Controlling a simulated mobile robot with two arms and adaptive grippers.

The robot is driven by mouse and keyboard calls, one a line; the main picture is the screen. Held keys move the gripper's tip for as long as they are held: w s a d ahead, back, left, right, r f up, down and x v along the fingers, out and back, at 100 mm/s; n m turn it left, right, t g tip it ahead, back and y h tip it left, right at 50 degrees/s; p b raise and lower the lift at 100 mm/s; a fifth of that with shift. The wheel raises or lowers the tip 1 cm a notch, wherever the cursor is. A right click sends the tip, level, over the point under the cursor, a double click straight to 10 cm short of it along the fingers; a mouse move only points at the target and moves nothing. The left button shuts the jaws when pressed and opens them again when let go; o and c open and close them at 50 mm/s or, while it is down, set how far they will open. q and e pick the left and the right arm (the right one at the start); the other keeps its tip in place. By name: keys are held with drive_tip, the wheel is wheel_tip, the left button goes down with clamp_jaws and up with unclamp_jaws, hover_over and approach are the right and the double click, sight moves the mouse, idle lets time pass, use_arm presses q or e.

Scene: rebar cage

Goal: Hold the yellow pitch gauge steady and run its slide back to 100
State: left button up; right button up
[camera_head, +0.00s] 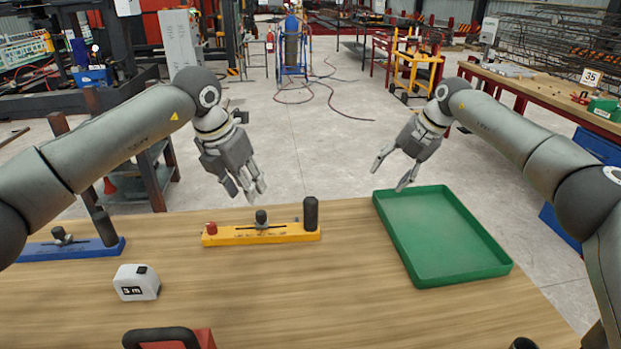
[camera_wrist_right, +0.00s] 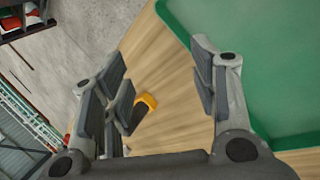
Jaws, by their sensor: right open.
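The yellow pitch gauge (camera_head: 285,234) lies on the wooden bench, left of centre in the head view. It has a red knob (camera_head: 211,228) at its left end, a dark slide knob (camera_head: 261,217) near mid-length and an upright black handle (camera_head: 311,213) at its right end. Its scale marks are too small to read. My left gripper (camera_head: 250,194) hangs above and behind the gauge, apart from it; its finger opening is unclear. My right gripper (camera_head: 390,179) is open and empty near the green tray's far-left corner. One yellow gauge end (camera_wrist_right: 149,100) shows beyond its fingers in the wrist view.
The green tray (camera_head: 440,232) is empty, at the bench's right. A blue gauge (camera_head: 85,249) with a black handle lies at the left. A white tape measure (camera_head: 137,282) and a red, black-handled object (camera_head: 168,338) sit nearer. Bench between gauge and tray is clear.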

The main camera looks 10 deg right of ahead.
drive_tip(key=s+a+r+n+g+h, duration=0.2)
drive_tip(key=a+r+n+h, duration=0.1)
drive_tip(key=a, duration=0.7)
drive_tip(key=g, duration=0.1)
approach(311, 219)
drive_tip(key=shift+w+a+f+n+h, duration=0.1)
drive_tip(key=shift+w+a+n+h, duration=0.1)
drive_tip(key=shift+w, duration=0.25)
drive_tip(key=shift+w+a+f+n+h, duration=0.1)
drive_tip(key=shift+w+n+h, duration=0.1)
drive_tip(key=shift+w, duration=0.2)
wheel_tip(311, 219, down, 11)
drive_tip(key=shift+r, duration=0.1)
